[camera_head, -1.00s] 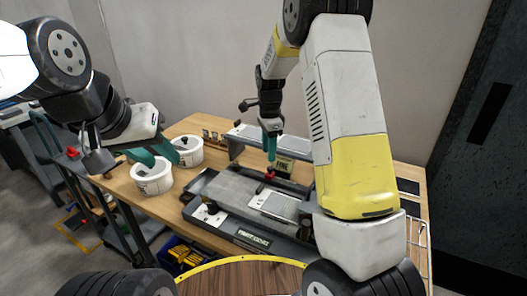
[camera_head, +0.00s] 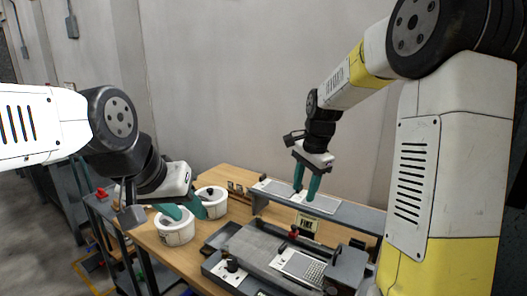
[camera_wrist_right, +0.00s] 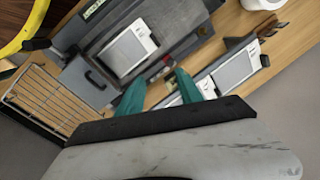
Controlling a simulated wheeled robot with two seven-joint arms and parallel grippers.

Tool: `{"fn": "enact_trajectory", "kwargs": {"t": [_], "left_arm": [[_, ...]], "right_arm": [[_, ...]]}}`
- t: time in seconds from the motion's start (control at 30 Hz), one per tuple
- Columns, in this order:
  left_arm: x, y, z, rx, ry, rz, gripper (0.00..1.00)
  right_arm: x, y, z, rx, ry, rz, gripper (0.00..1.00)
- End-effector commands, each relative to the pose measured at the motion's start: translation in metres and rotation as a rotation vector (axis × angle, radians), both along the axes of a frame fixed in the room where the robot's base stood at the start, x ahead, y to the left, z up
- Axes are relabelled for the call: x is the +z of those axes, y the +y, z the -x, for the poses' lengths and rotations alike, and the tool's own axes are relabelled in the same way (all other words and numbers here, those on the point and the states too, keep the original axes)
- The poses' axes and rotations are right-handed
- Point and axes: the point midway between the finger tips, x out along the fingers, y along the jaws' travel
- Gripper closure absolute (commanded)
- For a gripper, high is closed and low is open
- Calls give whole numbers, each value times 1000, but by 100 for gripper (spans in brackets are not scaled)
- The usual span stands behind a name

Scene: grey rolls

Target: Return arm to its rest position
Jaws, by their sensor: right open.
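My right gripper (camera_head: 306,192) hangs in the air above the back of the workbench, fingers down, apart and empty. In the right wrist view its two teal fingers (camera_wrist_right: 160,90) are spread with nothing between them. The fixture (camera_head: 262,248) with a red knob (camera_head: 293,233) and a light grey plate (camera_head: 300,266) lies below it, apart from the fingers. My left gripper (camera_head: 190,211) is over two white tubs at the left; its teal fingers look parted, with no object visible between them.
The front white tub (camera_head: 175,232) and rear white tub (camera_head: 211,203) stand on the wooden bench (camera_head: 205,251). A raised grey shelf (camera_head: 350,215) runs along the back. A wire rack (camera_wrist_right: 45,98) shows in the right wrist view.

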Motion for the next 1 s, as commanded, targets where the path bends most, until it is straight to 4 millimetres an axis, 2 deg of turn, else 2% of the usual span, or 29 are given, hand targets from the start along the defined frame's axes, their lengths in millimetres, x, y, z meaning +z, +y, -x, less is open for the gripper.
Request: {"fn": "enact_trajectory", "kwargs": {"t": [0.03,0.1,0.4,0.7,0.83,1.0], "left_arm": [[0,0,0,0,0,0,64],[0,0,0,0,0,0,64],[0,0,0,0,0,0,64],[0,0,0,0,0,0,64],[0,0,0,0,0,0,64],[0,0,0,0,0,0,64]], "right_arm": [[14,-4,13,48,-33,-7,57],[28,-6,31,131,-74,-10,57],[71,-15,109,478,-268,37,57],[83,-19,185,805,-449,174,57],[81,-19,206,902,-498,233,57],[78,-19,219,968,-525,273,57]]}}
